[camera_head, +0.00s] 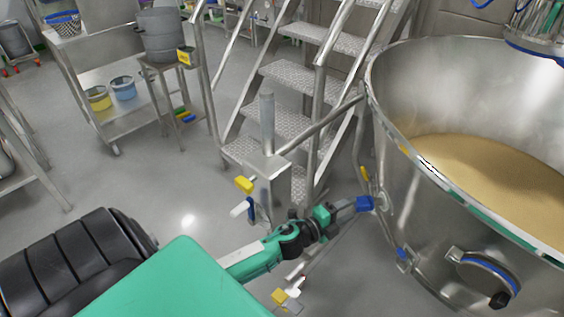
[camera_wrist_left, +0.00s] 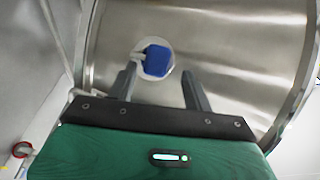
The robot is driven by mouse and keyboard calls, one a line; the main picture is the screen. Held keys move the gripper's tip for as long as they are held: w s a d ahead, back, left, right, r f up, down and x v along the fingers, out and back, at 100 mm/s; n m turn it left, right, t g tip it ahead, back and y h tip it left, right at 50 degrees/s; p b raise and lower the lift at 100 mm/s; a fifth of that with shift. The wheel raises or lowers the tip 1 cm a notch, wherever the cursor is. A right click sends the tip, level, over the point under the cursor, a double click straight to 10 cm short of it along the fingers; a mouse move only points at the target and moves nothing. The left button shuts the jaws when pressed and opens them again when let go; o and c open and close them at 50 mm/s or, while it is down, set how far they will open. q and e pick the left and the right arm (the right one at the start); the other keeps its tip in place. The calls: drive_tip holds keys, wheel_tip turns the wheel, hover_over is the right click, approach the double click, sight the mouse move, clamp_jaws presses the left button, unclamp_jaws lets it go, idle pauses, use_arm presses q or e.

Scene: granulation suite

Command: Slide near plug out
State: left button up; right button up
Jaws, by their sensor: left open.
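A blue plug (camera_head: 365,203) is on the side of the large steel bowl (camera_head: 430,225) in the head view. In the left wrist view, the blue plug (camera_wrist_left: 157,60) sits in a pale round ring on the curved steel wall. My left gripper (camera_head: 347,206) is at the plug in the head view. In the left wrist view, the left gripper (camera_wrist_left: 160,88) is open, with the plug ahead of it, nearer the left finger. No grip on the plug shows. My right gripper is not in view.
The bowl holds tan powder (camera_head: 485,170). A round port (camera_head: 485,272) with a black knob is on its lower side. Metal steps (camera_head: 300,80) and a steel post (camera_head: 267,125) stand beyond my left arm. A steel cart (camera_head: 125,100) with buckets is at the back left.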

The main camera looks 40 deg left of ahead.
use_arm(q)
drive_tip(key=s+f+n+g+y+p, duration=0.1)
drive_tip(key=s+f+n+g+y, duration=0.2)
drive_tip(key=s+n+g, duration=0.3)
drive_tip(key=s+f+n+g+y+p, duration=0.1)
drive_tip(key=s+f+n+g+y, duration=0.2)
drive_tip(key=s+n, duration=0.9)
drive_tip(key=s+f+g, duration=0.1)
drive_tip(key=s+g, duration=0.2)
drive_tip(key=s, duration=0.5)
drive_tip(key=shift+s+a+f+g, duration=0.3)
drive_tip(key=shift+s+f+g, duration=0.1)
